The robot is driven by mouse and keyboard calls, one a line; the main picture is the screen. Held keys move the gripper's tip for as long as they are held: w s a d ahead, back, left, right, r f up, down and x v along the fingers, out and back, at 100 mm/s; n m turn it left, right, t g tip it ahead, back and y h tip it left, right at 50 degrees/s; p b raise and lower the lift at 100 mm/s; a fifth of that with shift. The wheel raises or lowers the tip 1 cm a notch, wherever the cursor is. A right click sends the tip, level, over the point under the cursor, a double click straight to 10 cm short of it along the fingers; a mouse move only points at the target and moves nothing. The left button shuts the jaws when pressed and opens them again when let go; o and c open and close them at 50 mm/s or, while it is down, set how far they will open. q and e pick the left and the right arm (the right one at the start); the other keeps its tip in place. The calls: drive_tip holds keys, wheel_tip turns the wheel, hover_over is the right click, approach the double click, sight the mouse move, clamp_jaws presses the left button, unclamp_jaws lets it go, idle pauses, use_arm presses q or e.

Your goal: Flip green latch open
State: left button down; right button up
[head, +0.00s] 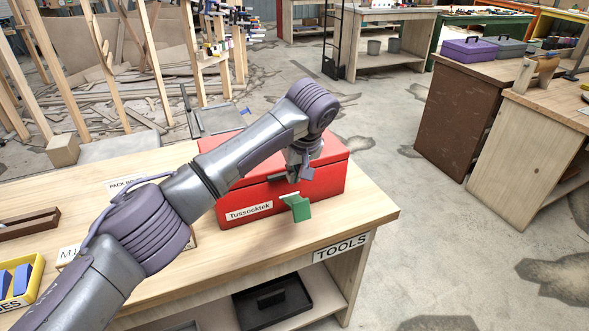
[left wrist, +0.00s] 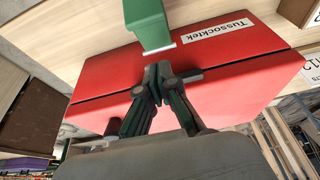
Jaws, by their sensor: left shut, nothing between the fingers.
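A red toolbox (head: 260,200) labelled "Tussocktek" sits on the wooden workbench, its lid down. Its green latch (head: 298,207) is on the front face and appears to stick outward, with a pale strip along its top edge. In the left wrist view the latch (left wrist: 148,22) is at the top, just beyond my fingertips, with a small gap in the picture. My left gripper (head: 298,176) is just above the latch at the box's front, pointing down. In the wrist view its fingers (left wrist: 160,72) are shut and empty. My right gripper is not in view.
The workbench edge carries a "TOOLS" sign (head: 341,246). A yellow bin (head: 22,281) with blue items and a brown wooden tray (head: 28,224) stand at the left. A dark handle (head: 277,177) is on the box front beside my gripper. Bench top right of the box is clear.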

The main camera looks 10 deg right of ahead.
use_arm(q)
drive_tip(key=shift+s, duration=0.1)
wheel_tip(320, 180, up, 11)
hover_over(302, 217)
drive_tip(key=s+f+m+h, duration=0.1)
drive_tip(key=f, duration=0.4)
drive_tip(key=s+f+m+g+h, duration=0.1)
drive_tip(key=f, duration=0.4)
drive_tip(key=s+f+m+h, duration=0.1)
drive_tip(key=f, duration=0.5)
drive_tip(key=shift+s+a+f, duration=0.1)
drive_tip(key=shift+s+a, duration=0.15)
drive_tip(key=shift+s, duration=0.05)
drive_tip(key=s+a+f+m+h, duration=0.1)
drive_tip(key=s+a+f, duration=1.4)
drive_tip(key=s+f, duration=0.15)
drive_tip(key=s+a+f+m+y, duration=0.1)
drive_tip(key=s+a+m+y, duration=0.15)
drive_tip(key=s+a, duration=1)
wheel_tip(302, 217, down, 25)
drive_tip(key=s+a+f+g, duration=0.1)
drive_tip(key=s+a+f, duration=0.1)
drive_tip(key=s+f, duration=1.5)
drive_tip(key=shift+s+a+f+g, duration=0.3)
drive_tip(key=shift+s+g, duration=0.1)
drive_tip(key=shift+s, duration=0.15)
